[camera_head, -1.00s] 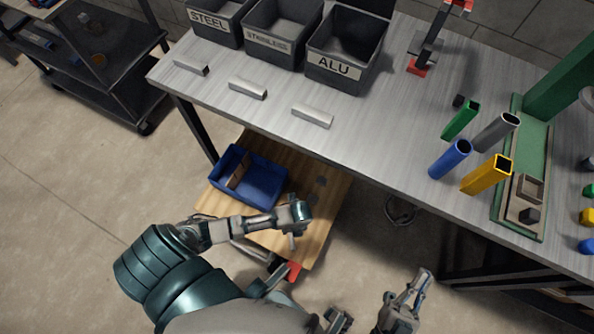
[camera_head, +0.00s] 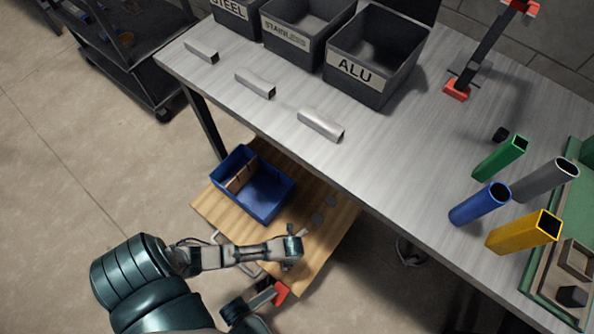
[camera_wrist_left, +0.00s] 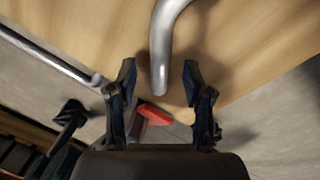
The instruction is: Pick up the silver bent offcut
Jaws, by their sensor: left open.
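The silver bent offcut (camera_wrist_left: 162,50) shows in the left wrist view as a smooth, curved metal tube over the wooden board. Its straight end points down between my left fingers, and its upper part runs out of the picture. My left gripper (camera_wrist_left: 158,85) is open, with one finger on each side of that end and gaps visible on both sides. In the head view my left gripper (camera_head: 292,250) is over the low wooden board and largely hides the offcut. My right gripper is not in view.
The wooden board (camera_head: 225,208) holds a blue bin (camera_head: 268,205) with a brown divider. A silver rail (camera_wrist_left: 50,55) and a red part (camera_wrist_left: 155,115) lie near the board's edge. Above it, the grey table (camera_head: 400,140) carries metal offcuts, labelled bins and coloured tubes.

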